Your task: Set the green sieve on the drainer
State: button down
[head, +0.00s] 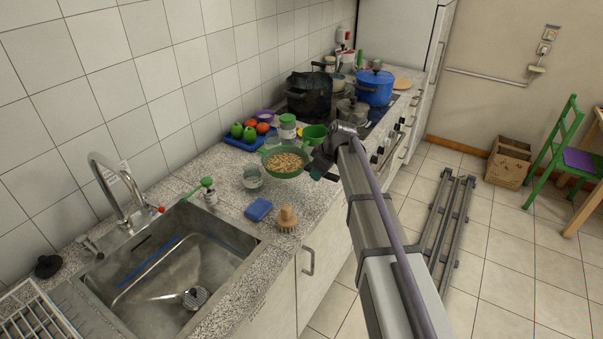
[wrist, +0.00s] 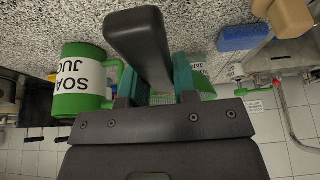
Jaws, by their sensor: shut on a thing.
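Whether the sieve touches the counter is unclear. The drainer, a white wire rack (head: 30,318), is at the lower left, beyond the sink, and is partly cut off. Its visible part looks empty.
The sink (head: 165,275) and tall tap (head: 115,190) lie between sieve and drainer. A glass jar (head: 252,178), blue sponge (head: 258,209), brush (head: 287,219) and green-topped bottle (head: 209,195) stand nearby. A green jug (head: 314,136), labelled in the wrist view (wrist: 85,80), stands behind. Pots are farther back.

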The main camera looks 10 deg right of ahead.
notch_tip(320, 180, down, 8)
jog(key=b, duration=0.5)
jog(key=shift+a+r, duration=0.1)
jog(key=shift+r, duration=0.4)
jog(key=shift+f, duration=0.3)
jog(key=c, duration=0.9)
grip_release()
jog(key=shift+r, duration=0.1)
